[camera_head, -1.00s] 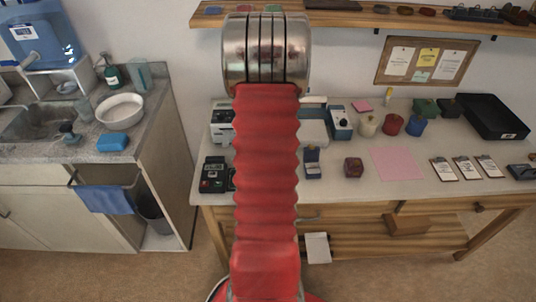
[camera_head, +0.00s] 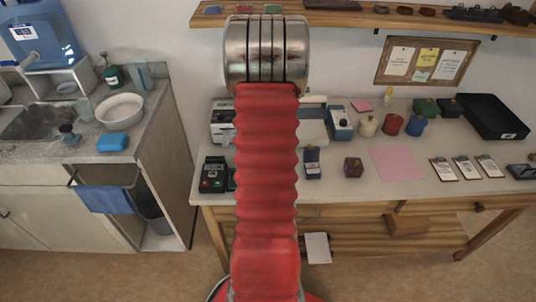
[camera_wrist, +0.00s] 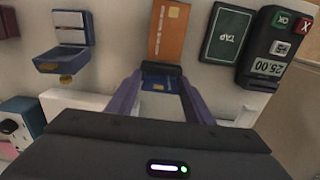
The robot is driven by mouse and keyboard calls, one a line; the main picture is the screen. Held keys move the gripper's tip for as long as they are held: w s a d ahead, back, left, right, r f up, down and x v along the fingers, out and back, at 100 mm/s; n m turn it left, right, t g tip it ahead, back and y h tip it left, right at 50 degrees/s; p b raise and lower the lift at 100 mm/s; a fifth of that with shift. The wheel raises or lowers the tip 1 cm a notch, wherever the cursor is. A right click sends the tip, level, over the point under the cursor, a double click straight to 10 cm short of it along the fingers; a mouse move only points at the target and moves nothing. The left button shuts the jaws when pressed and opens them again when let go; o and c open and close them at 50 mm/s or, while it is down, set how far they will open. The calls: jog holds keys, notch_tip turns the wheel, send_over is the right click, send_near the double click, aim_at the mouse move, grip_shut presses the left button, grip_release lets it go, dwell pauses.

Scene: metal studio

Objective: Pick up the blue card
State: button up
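The blue card (camera_wrist: 158,86) shows in the wrist view as a small blue piece with a yellow patch, below a dark band. It lies between the two purple fingers of my gripper (camera_wrist: 160,79). The fingers stand apart, one on each side of it; I cannot tell whether they touch it. In the head view my red arm hides the card and the gripper.
In the wrist view, an orange card (camera_wrist: 169,32) lies just beyond the fingers. A green TAP card (camera_wrist: 223,35) and a payment terminal (camera_wrist: 274,50) are at right; an open blue box (camera_wrist: 64,56) is at left. A pink sheet (camera_head: 397,163) lies on the bench.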

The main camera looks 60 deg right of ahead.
jog(key=c, duration=0.6)
notch_tip(320, 180, up, 10)
dwell(0.5)
dwell(0.4)
